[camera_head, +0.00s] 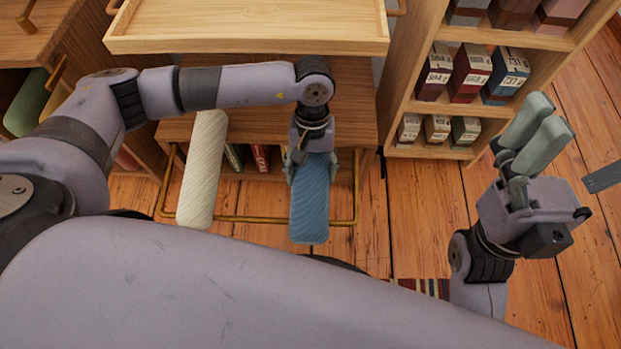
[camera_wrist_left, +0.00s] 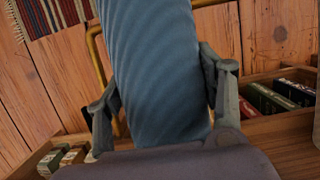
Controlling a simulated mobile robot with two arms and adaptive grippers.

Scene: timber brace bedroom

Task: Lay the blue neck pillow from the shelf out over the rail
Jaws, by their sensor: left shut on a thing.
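The blue neck pillow (camera_head: 310,205) is a long ribbed piece, held by my left gripper (camera_head: 313,168) near its shelf-side end. The fingers are shut on its two sides, as the left wrist view (camera_wrist_left: 165,100) also shows. The pillow extends toward me and covers part of the brass rail (camera_head: 260,220). I cannot tell whether it touches the rail. In the left wrist view the rail (camera_wrist_left: 96,50) passes behind it. My right gripper (camera_head: 535,125) is at the right, away from the pillow; its finger gap is unclear.
A cream ribbed piece (camera_head: 203,170) lies across the rail at the left. A wooden tray (camera_head: 250,45) is above the wooden shelf (camera_head: 350,100). Books (camera_wrist_left: 265,98) stand below. A bookcase (camera_head: 395,90) with boxes stands right. A striped rug (camera_wrist_left: 50,15) lies on the floor.

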